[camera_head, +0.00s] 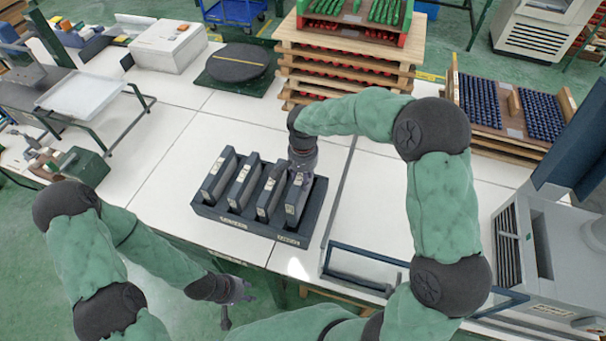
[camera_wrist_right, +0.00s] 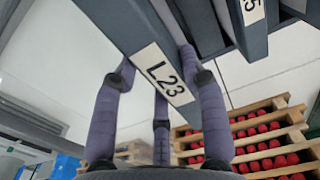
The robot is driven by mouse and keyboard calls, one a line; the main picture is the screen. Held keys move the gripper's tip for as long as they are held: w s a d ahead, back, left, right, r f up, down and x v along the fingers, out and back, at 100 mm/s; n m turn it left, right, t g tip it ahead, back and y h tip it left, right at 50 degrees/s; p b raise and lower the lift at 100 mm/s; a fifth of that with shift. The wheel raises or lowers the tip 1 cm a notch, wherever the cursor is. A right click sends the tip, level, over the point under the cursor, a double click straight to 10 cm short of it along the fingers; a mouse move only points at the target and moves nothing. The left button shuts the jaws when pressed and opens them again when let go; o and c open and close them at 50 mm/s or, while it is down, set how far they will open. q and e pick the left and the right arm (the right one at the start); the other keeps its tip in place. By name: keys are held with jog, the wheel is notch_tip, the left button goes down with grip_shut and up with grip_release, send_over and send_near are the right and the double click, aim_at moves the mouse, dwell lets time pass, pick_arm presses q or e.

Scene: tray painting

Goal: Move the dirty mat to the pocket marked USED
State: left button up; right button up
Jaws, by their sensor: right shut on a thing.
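A dark rack (camera_head: 228,219) stands on the white table with several dark slab-like pieces upright in it, each with a pale label. Two small labels on its front are too small to read. My right gripper (camera_head: 301,172) comes down from above at the right end of the rack. It is shut on a dark slab (camera_head: 293,208) labelled L23, which also shows in the right wrist view (camera_wrist_right: 130,27). Whether this slab is clear of the rack cannot be told. My left gripper (camera_head: 236,293) hangs before the table's front edge, empty, its fingers spread. I cannot tell which slab is dirty.
Another slab (camera_head: 244,180) and its neighbours stand close left of the held one. Stacked wooden trays (camera_head: 335,58) rise behind the rack. A black round turntable (camera_head: 237,64) is at the back. A metal frame (camera_head: 365,270) lies right of the rack.

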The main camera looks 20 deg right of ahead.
jog(key=shift+f+b, duration=2)
jog(key=shift+f, duration=1.25)
jog(key=shift+f+b, duration=0.4)
jog(key=shift+f, duration=0.1)
jog(key=o, duration=1)
jog(key=shift+o, duration=0.2)
notch_tip(320, 180, up, 12)
jog(key=shift+f, duration=0.1)
notch_tip(320, 180, up, 7)
jog(key=p, duration=0.5)
jog(key=shift+p, duration=0.3)
